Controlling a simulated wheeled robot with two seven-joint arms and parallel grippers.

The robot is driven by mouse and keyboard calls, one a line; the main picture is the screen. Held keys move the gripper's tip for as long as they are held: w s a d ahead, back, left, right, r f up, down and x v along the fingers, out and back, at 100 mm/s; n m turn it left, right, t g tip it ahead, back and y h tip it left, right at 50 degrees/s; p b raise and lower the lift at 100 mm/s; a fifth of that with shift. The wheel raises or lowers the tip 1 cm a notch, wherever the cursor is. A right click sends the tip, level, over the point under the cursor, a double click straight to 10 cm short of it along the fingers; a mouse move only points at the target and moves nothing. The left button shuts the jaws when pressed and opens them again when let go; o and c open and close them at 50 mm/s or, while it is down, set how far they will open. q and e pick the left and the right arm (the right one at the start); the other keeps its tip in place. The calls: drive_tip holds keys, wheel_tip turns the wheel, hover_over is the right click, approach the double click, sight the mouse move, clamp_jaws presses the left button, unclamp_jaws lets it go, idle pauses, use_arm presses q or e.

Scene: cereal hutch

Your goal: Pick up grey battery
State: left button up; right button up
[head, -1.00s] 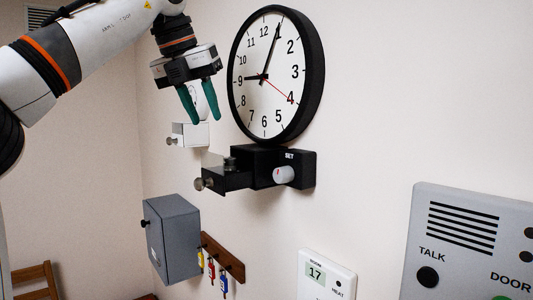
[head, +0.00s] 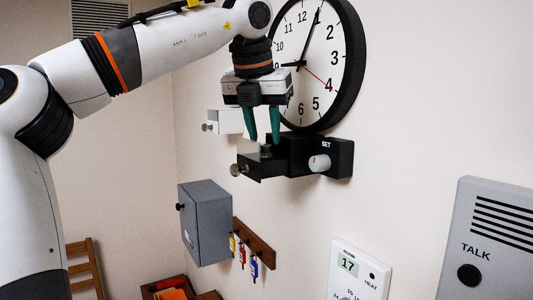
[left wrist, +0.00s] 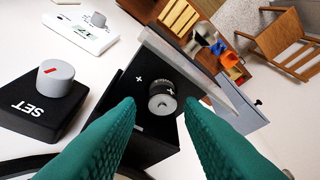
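The grey battery (left wrist: 162,98) stands upright in the open black drawer (left wrist: 145,65) under the wall clock. I see its ridged side and round end in the left wrist view; in the head view it is a small dark shape (head: 266,150). A plus mark shows on the drawer floor beside it. My left gripper (head: 263,141) points down over the drawer with its green fingers apart. In the left wrist view the fingertips (left wrist: 160,103) lie on either side of the battery, and I see no clear contact. My right gripper is out of view.
The wall clock (head: 317,62) is close beside my left gripper. The SET knob (head: 319,163) sticks out right of the drawer, whose own knob (head: 237,170) faces left. A white box (head: 228,121), grey cabinet (head: 206,222) and key rack (head: 254,243) are nearby.

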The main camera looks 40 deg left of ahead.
use_arm(q)
drive_tip(key=shift+w+a+f, duration=0.15)
drive_tip(key=shift+a+f, duration=0.1)
drive_tip(key=shift+f, duration=0.2)
drive_tip(key=shift+w+a+f, duration=0.15)
drive_tip(key=shift+a+f, duration=0.05)
drive_tip(key=shift+f, duration=0.25)
drive_tip(key=shift+w+f, duration=0.2)
drive_tip(key=shift+d, duration=0.15)
drive_tip(key=shift+s+d+r, duration=0.1)
drive_tip(key=c, duration=0.6)
clamp_jaws()
